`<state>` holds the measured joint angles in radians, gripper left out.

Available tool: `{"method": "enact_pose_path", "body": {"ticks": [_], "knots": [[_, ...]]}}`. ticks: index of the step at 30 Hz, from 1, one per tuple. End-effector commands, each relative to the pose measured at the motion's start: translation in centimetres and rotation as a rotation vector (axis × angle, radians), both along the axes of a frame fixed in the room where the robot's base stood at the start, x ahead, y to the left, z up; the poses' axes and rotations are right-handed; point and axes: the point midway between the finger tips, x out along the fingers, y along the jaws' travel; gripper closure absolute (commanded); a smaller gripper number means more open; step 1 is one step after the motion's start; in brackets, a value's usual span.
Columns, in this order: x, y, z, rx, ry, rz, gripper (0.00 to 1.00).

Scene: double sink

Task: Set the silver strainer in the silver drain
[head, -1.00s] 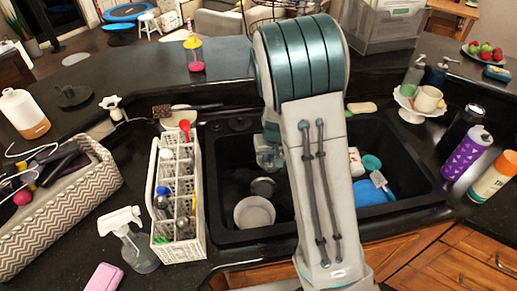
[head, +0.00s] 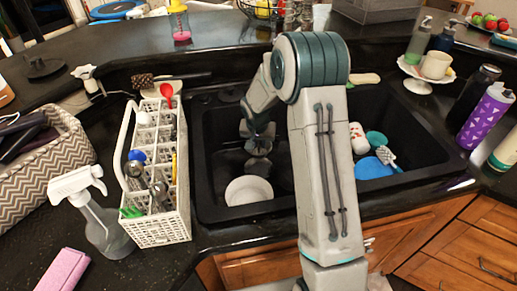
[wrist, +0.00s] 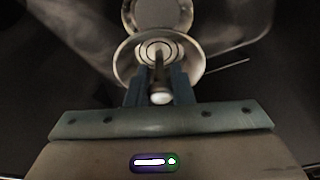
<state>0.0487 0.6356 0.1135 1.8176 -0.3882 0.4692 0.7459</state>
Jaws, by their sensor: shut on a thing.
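The silver strainer (wrist: 190,66) is a shallow round metal dish with rings and a central stem. My gripper (wrist: 160,90) is shut on its stem in the wrist view. The silver drain (wrist: 158,12) is a round metal ring just beyond the strainer, and the strainer's far edge overlaps its near side in that view. In the head view my gripper (head: 258,140) points down inside the left basin, above the drain (head: 259,167). The height gap between strainer and drain is hard to tell.
The right basin holds a blue dish (head: 373,168) and a brush. A white cutlery basket (head: 160,229) stands left of the sink, beside a spray bottle (head: 107,232).

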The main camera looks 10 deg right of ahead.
Motion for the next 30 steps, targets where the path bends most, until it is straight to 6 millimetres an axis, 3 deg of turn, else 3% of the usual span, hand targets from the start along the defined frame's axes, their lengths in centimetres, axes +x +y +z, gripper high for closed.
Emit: {"method": "enact_pose_path", "body": {"ticks": [11, 30], "knots": [[0.1, 0.0, -1.7, 0.001, 0.001, -0.008, 1.0], [0.1, 0.0, -8.2, 0.001, 0.001, -0.009, 1.0]]}}
